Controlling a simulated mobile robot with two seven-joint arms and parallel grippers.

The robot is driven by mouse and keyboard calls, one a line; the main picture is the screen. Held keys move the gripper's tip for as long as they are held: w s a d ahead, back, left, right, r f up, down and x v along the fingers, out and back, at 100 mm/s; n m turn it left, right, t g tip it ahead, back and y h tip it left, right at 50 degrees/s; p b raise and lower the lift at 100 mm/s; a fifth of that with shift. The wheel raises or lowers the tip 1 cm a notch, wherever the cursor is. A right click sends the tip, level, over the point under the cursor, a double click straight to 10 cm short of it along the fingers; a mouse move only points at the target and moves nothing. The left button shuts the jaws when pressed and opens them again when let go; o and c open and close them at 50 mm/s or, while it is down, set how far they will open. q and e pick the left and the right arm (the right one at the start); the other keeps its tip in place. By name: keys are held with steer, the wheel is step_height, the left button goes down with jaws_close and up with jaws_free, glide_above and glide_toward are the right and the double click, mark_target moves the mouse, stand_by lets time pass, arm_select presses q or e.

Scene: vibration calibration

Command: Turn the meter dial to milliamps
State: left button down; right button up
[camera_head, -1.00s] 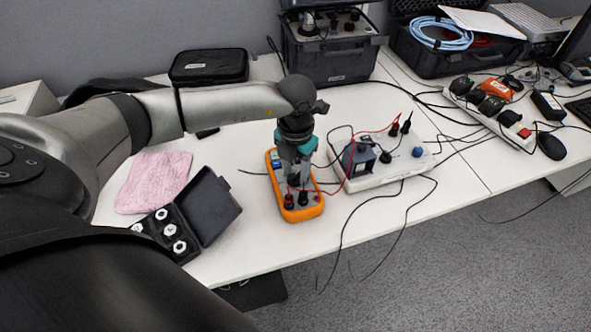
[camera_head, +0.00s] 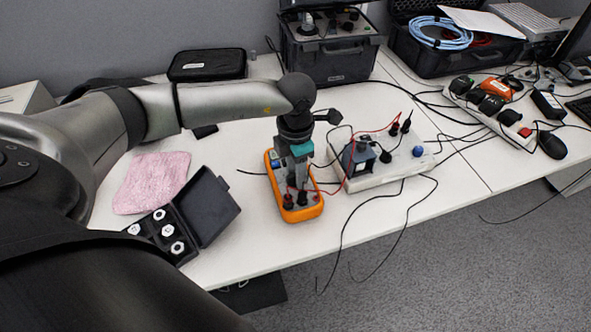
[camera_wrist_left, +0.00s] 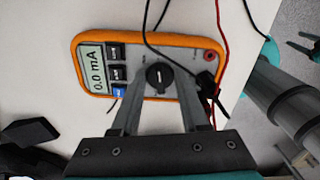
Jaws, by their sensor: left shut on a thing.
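The orange-framed multimeter (camera_head: 310,213) lies on the white table with its front end near the table's front edge. In the left wrist view the meter (camera_wrist_left: 135,41) shows its round black dial (camera_wrist_left: 158,77) and a display (camera_wrist_left: 94,70) reading 0.0 mA. My left gripper (camera_head: 295,181) reaches down over the meter. In the left wrist view its fingers (camera_wrist_left: 160,80) are shut on the dial from both sides. In the head view the arm and fingers hide the dial. Grey parts with teal, seemingly my right arm, show at that wrist view's right edge; its jaws are unclear.
Black and red leads run from the meter's sockets to a white board (camera_head: 385,170) close on the right. An open black case (camera_head: 207,210) with metal pieces and a pink cloth (camera_head: 153,181) lie on the left. A black case (camera_head: 207,65) stands behind.

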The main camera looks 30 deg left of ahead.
steer(key=shift+s, duration=0.1)
arm_select(q)
steer(key=shift+c, duration=2.1)
jaws_free()
arm_select(e)
steer(key=shift+s+a, duration=0.1)
steer(key=shift+s, duration=0.1)
arm_select(q)
steer(key=shift+r, duration=0.1)
step_height(320, 180, up, 15)
steer(key=p, duration=0.3)
arm_select(e)
steer(key=s+a+r, duration=0.1)
steer(key=s+r, duration=0.1)
steer(key=shift+a+r+g, duration=0.3)
steer(key=shift+a+r, duration=0.05)
steer(key=shift+w+d, duration=0.15)
steer(key=shift+d, duration=0.1)
